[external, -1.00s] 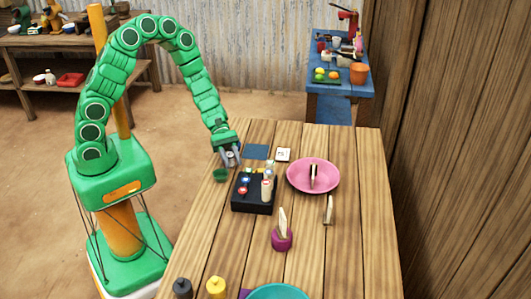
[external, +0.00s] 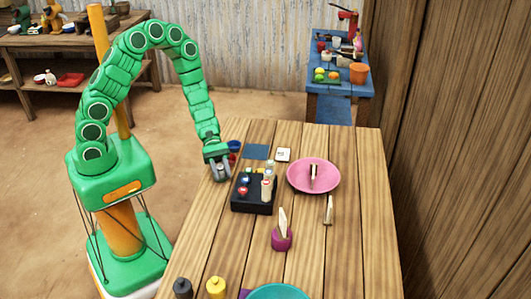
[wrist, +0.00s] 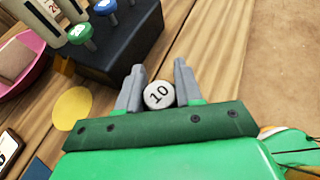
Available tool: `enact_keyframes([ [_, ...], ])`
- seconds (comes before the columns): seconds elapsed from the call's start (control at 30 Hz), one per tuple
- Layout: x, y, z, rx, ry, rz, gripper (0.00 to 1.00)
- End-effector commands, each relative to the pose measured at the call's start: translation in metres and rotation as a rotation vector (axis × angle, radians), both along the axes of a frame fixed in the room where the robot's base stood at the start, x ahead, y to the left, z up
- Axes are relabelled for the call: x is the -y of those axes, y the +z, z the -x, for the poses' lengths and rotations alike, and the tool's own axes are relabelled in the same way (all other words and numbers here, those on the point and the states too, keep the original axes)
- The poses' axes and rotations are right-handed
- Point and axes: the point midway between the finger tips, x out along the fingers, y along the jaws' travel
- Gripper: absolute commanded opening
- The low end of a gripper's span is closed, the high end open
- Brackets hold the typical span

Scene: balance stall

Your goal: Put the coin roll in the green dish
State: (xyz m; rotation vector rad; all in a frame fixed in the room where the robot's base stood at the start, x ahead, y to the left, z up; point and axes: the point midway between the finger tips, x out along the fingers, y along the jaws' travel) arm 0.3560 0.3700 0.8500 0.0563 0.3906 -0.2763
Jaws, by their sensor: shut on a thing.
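My gripper (wrist: 160,90) is shut on a pale round thing marked "10" (wrist: 159,95), seen end-on between the grey fingers; it looks like the coin roll. In the external view my gripper (external: 220,172) points down beside the table's left edge, just left of the black rack; I cannot tell how high the roll is. A teal-green dish (external: 278,291) is at the bottom of the external view, cut off by the frame, far from my gripper. No other green dish shows clearly now; the spot below my gripper is hidden.
The black rack (external: 253,206) holds upright pale pieces and coloured knobs. A pink bowl (external: 324,186) with a brown thing stands to its right. A blue cup (external: 235,146) is behind my gripper. A purple holder (external: 282,240) stands nearer the front. The right side of the table is mostly clear.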

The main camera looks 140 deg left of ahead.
Motion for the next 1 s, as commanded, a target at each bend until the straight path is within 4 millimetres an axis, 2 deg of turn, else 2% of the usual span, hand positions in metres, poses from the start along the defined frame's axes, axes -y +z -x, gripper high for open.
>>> enact_keyframes([
  [0.23, 0.000, -0.003, 0.000, 0.001, 0.000, 0.001, 0.00],
  [0.27, 0.000, -0.003, 0.000, 0.001, 0.000, 0.000, 0.40],
  [0.4, 0.000, -0.003, 0.000, 0.001, 0.000, 0.000, 0.61],
  [0.83, 0.000, 0.000, 0.000, -0.001, 0.000, 0.000, 0.61],
  [1.0, -0.004, 0.005, 0.012, -0.002, 0.002, -0.001, 0.61],
])
